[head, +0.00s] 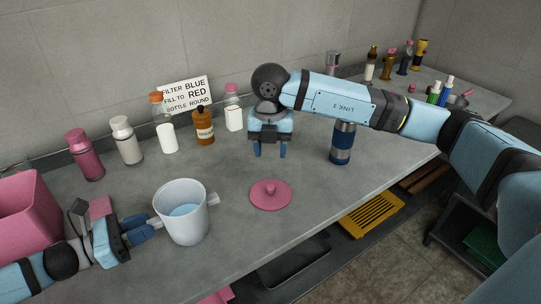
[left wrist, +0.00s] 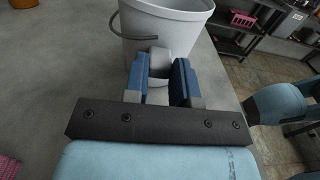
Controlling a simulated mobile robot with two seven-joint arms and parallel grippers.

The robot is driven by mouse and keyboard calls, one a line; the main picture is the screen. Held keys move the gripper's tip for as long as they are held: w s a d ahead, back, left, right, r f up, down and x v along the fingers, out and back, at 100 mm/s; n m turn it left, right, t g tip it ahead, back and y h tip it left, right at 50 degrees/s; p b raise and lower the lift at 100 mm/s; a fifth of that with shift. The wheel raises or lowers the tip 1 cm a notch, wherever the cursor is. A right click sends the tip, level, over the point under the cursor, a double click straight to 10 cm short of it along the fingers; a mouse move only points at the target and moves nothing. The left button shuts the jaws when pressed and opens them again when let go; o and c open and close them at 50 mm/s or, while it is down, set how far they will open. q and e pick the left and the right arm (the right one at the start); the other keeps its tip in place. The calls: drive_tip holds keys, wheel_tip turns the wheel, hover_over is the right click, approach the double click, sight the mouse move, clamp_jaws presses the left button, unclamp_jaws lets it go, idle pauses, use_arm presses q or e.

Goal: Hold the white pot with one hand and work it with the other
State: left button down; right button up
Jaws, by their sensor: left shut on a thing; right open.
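The white pot (head: 186,222) stands upright and uncovered on the grey counter, with bluish liquid inside. My left gripper (head: 150,226) is shut on the pot's near-left handle; in the left wrist view the blue fingers (left wrist: 162,82) close around a grey handle block on the pot (left wrist: 172,30). A second handle sticks out on the pot's right side. A pink lid (head: 270,195) with a knob lies flat on the counter to the right of the pot. My right gripper (head: 269,152) is open and empty, pointing down above the counter behind the lid.
A blue bottle (head: 342,143) stands right of my right gripper. Several bottles, including a brown one (head: 203,126), line the wall under a sign (head: 187,94). A pink bin (head: 28,207) is at the left. The counter around the lid is clear.

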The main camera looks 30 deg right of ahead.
use_arm(q)
drive_tip(key=c, duration=0.9)
unclamp_jaws()
drive_tip(key=shift+o, duration=0.2)
